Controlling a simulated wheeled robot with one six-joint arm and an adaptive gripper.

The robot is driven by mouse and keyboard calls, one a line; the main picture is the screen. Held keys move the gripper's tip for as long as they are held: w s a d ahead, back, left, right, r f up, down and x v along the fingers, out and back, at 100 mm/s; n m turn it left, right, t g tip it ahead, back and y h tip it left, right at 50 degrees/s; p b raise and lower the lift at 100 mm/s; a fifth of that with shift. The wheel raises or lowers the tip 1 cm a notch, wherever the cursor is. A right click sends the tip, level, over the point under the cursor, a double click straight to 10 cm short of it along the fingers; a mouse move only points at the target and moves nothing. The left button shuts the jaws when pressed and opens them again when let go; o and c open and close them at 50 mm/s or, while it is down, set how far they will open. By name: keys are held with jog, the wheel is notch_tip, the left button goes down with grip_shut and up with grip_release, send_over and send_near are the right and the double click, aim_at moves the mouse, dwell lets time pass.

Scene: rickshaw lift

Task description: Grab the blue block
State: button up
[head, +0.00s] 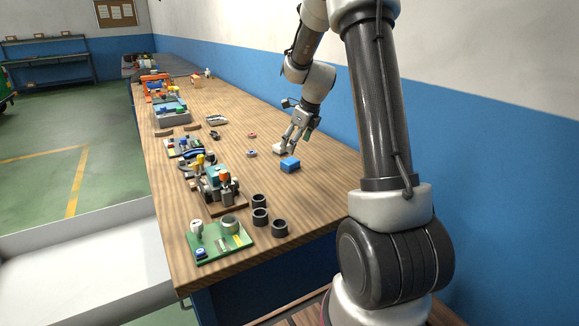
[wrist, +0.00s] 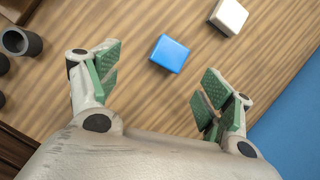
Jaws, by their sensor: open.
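The blue block (head: 290,165) lies on the wooden workbench near its right side in the head view. In the wrist view the blue block (wrist: 170,54) is ahead of the open fingers, between their lines and a little beyond the tips. My gripper (head: 292,148) hangs over the bench just behind the block in the head view. In the wrist view my gripper (wrist: 157,78) is open and empty, with green pads on both fingers. The block is apart from both fingers.
A white block (wrist: 229,16) lies beyond the blue one, also in the head view (head: 279,148). Dark cylinders (head: 260,216), a green board (head: 219,241) and a small machine (head: 217,185) stand toward the near left. A blue wall (head: 500,160) borders the bench's right side.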

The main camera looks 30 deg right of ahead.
aim_at(290, 160)
jog(key=f+m, duration=0.1)
jog(key=w+d+f, duration=0.1)
jog(key=f, duration=0.1)
jog(key=w+d+f+m, duration=0.1)
jog(key=shift+w+f+m, duration=0.2)
jog(key=shift+w+m, duration=0.05)
jog(key=shift+m, duration=0.05)
jog(key=x, duration=0.7)
jog(key=shift+a+r, duration=0.15)
jog(key=shift+a, duration=0.15)
jog(key=c, duration=1.1)
